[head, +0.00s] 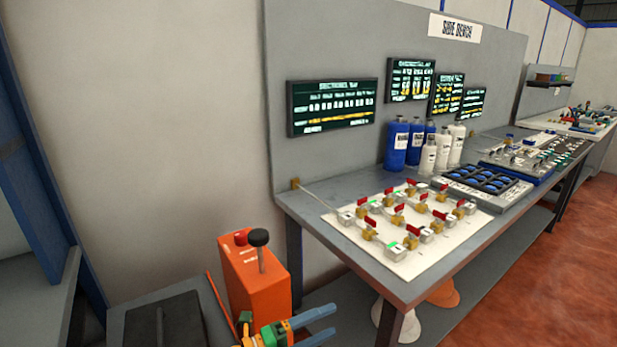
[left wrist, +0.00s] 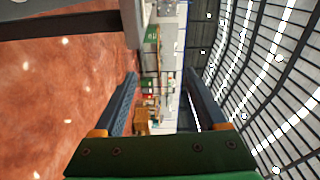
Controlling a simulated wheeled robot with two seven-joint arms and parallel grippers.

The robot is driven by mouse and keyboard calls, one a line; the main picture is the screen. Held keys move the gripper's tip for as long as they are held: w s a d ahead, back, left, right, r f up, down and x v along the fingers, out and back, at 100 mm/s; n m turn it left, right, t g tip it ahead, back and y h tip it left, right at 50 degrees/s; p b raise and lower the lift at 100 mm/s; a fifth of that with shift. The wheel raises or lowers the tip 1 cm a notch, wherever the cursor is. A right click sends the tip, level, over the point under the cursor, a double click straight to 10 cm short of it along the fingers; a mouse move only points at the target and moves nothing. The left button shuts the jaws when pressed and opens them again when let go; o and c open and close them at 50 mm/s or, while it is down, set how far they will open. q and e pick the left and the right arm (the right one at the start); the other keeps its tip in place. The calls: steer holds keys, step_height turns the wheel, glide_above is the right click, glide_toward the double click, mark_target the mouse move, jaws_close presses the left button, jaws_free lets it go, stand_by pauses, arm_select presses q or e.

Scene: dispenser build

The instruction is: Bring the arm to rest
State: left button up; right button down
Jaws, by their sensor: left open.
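My left gripper (head: 333,321) is at the bottom of the head view, in front of the side bench and beside an orange box. Its two blue fingers are apart and nothing shows between them. In the left wrist view the same gripper (left wrist: 162,78) has its fingers spread wide with only the distant hall behind them. That view is turned on its side. My right gripper is not in view.
The orange box (head: 262,284) has a black knob and a red button. The grey side bench (head: 318,198) holds a white board (head: 392,262) of red-handled valves, blue bottles (head: 396,146) and white bottles. Red floor (head: 560,275) is clear at right.

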arm_select(q)
steer(key=s+a+f+n+t+y, duration=0.1)
steer(key=s+a+f+n+y, duration=0.1)
steer(key=a+f+n+y, duration=0.35)
steer(key=s+a+f+n+t+y, duration=0.1)
steer(key=s+a+f+n+y, duration=0.15)
steer(key=f+n, duration=0.55)
steer(key=s+a+f+n+t+y, duration=0.1)
steer(key=s+a+f+n+y, duration=0.25)
steer(key=f, duration=0.65)
steer(key=s+a+f+n+g+y, duration=0.1)
steer(key=s+a+f+n+g, duration=0.2)
steer(key=s, duration=0.8)
steer(key=s+a+f+n+g+y, duration=0.2)
steer(key=s+a+f+n+g, duration=0.1)
steer(key=s+f, duration=0.4)
steer(key=s+a+f+n+g+y, duration=0.1)
steer(key=s+a+f+n+g, duration=0.3)
steer(key=s, duration=1)
step_height(320, 180, down, 2)
steer(key=shift+s+a+n+y, duration=0.15)
steer(key=shift+s+n+y, duration=0.15)
steer(key=shift+s+y, duration=0.05)
